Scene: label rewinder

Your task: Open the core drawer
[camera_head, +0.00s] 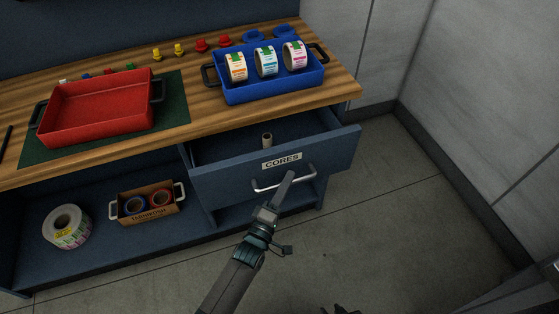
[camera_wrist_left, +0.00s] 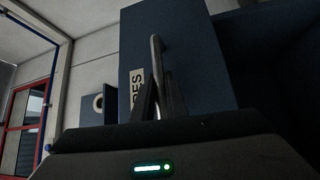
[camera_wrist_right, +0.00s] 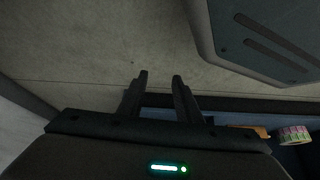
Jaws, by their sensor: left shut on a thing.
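The core drawer (camera_head: 340,150) is a dark blue drawer under the right end of the bench. It is pulled out, and its inside shows from above. Its front bears a CORES label (camera_head: 282,161) and a metal bar handle (camera_head: 258,189). One pale core (camera_head: 267,140) stands inside. My left gripper (camera_head: 287,180) is shut on the handle. In the left wrist view, my left gripper's fingers (camera_wrist_left: 160,95) are at the handle (camera_wrist_left: 155,48), in front of the drawer front (camera_wrist_left: 187,50). My right gripper (camera_wrist_right: 158,84) is open and empty, over the floor.
A blue tray (camera_head: 270,92) with three label rolls stands on the bench above the drawer. A red tray (camera_head: 98,128) lies on a green mat at left. The lower shelf holds a large label roll (camera_head: 66,226) and a tape box (camera_head: 147,221). The floor (camera_head: 400,210) is clear at right.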

